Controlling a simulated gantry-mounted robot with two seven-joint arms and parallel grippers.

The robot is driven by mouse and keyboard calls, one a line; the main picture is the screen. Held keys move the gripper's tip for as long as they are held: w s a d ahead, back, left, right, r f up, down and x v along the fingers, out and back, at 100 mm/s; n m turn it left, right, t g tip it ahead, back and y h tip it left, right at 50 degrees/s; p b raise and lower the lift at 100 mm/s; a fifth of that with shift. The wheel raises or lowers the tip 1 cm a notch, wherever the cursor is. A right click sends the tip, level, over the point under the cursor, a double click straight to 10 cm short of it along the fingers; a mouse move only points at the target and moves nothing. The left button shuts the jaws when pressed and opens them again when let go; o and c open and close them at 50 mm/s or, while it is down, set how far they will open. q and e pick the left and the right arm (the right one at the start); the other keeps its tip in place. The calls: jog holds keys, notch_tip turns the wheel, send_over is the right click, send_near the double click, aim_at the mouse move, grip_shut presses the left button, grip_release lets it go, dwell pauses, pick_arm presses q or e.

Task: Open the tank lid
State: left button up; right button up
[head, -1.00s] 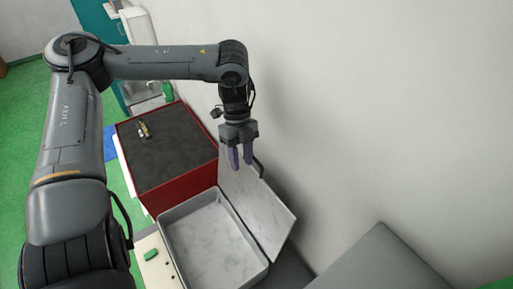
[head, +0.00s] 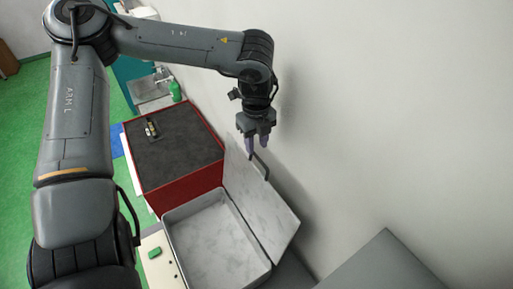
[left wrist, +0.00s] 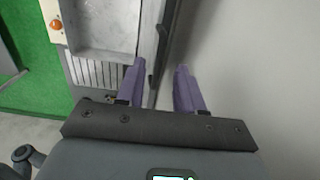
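The tank (head: 167,222) is a grey, open-topped rectangular basin at the lower middle of the head view, and its inside shows empty. Its lid (head: 272,212) stands raised along the tank's right side, leaning toward the wall. A dark handle (head: 262,168) is at the lid's upper end. My left gripper (head: 250,147) is just above the lid's upper end, close to the handle. In the left wrist view its two purple fingers (left wrist: 160,80) are apart with nothing between them; the lid's edge and dark handle (left wrist: 165,45) lie just beyond. My right gripper is not in view.
A red cabinet with a dark top (head: 180,150) stands behind the tank, with small items on it. A white wall (head: 400,110) is close on the right. A grey block (head: 385,265) is at the lower right. A cream panel with a green button (head: 155,253) is left of the tank.

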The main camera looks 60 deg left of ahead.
aim_at(256, 155)
pick_arm(q)
jog(key=shift+f, duration=1.8)
grip_shut()
